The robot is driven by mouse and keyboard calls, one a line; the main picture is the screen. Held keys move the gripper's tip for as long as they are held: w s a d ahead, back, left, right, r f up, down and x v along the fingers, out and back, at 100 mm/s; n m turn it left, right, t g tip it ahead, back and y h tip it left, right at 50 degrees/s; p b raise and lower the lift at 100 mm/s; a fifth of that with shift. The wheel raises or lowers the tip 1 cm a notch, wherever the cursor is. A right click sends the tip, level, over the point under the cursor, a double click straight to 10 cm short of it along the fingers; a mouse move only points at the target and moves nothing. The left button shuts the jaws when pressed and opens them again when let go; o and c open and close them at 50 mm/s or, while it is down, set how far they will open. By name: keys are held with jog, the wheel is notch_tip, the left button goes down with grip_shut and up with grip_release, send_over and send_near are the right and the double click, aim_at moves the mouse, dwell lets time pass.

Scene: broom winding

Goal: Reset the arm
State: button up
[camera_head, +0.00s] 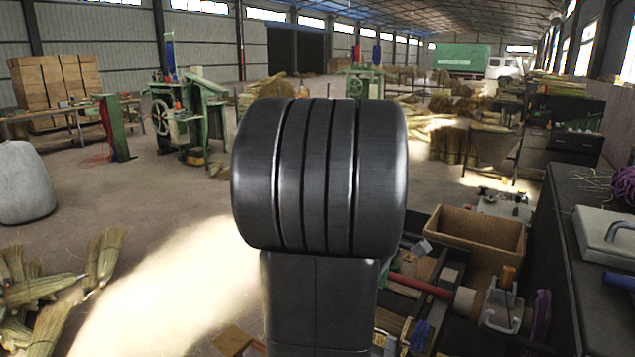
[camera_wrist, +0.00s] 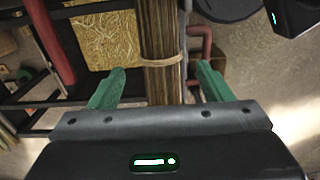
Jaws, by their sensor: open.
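My gripper (camera_wrist: 160,72) shows in the wrist view with its two green fingers spread apart. A brown banded bundle or handle (camera_wrist: 160,38) runs between the fingers from the top of the picture. There is a gap on each side of it, so the fingers do not hold it. Its lower end is hidden behind the gripper body. In the head view my own dark arm fills the middle and hides my gripper and whatever is directly in front of it.
A cardboard box (camera_head: 450,235) stands right of my arm, near a machine with a red bar (camera_head: 418,287). A dark workbench (camera_head: 560,235) runs along the right side. Brooms (camera_head: 45,290) lie at the left front. A white sack (camera_head: 24,185) stands behind them. Open floor (camera_head: 170,280) lies left of my arm.

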jog(key=shift+f+p, duration=1.05)
jog(key=shift+f, duration=0.65)
